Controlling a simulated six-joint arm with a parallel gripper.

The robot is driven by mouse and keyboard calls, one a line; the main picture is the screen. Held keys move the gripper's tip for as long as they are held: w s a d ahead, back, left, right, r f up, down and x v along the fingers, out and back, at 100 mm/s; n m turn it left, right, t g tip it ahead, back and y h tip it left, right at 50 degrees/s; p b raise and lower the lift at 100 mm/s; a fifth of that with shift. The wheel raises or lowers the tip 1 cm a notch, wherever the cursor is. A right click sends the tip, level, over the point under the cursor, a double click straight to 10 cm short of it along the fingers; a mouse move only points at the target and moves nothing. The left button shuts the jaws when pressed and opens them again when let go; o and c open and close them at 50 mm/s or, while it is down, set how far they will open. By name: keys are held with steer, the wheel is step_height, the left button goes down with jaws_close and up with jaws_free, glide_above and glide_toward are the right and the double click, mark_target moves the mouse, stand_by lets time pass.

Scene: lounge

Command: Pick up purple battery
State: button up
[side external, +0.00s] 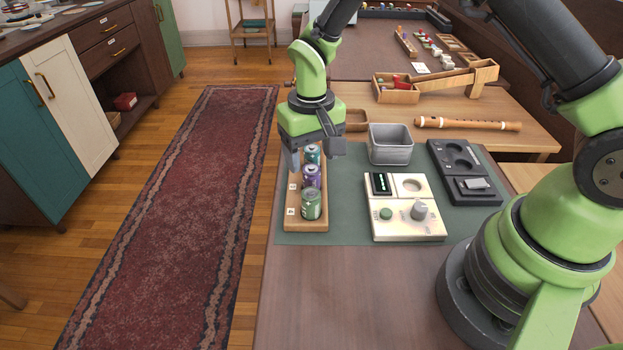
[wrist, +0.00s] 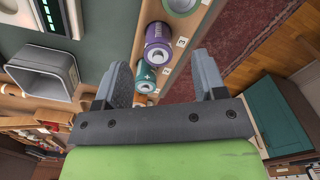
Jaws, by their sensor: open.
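The purple battery (side external: 312,176) stands in the middle of a wooden rack (side external: 292,219), between a teal battery (side external: 312,154) behind it and a green battery (side external: 311,204) in front. In the wrist view the purple battery (wrist: 158,42) lies just beyond my fingertips. My gripper (side external: 315,158) is open and points down over the rack near the teal battery. In the wrist view the teal battery (wrist: 146,76) is between the open fingers of my gripper (wrist: 162,72). I cannot tell whether the fingers touch anything.
A cream device (side external: 405,210) with a knob and a grey metal bin (side external: 390,145) stand right of the rack on a green mat (side external: 345,236). A black tray (side external: 462,170) is farther right. A wooden recorder (side external: 468,124) lies behind. The table front (side external: 350,300) is clear.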

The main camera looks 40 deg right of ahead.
mark_target(311, 169)
steer(key=f, duration=0.6)
steer(key=shift+w+d, duration=0.2)
steer(key=shift+w, duration=0.05)
steer(key=c, duration=1)
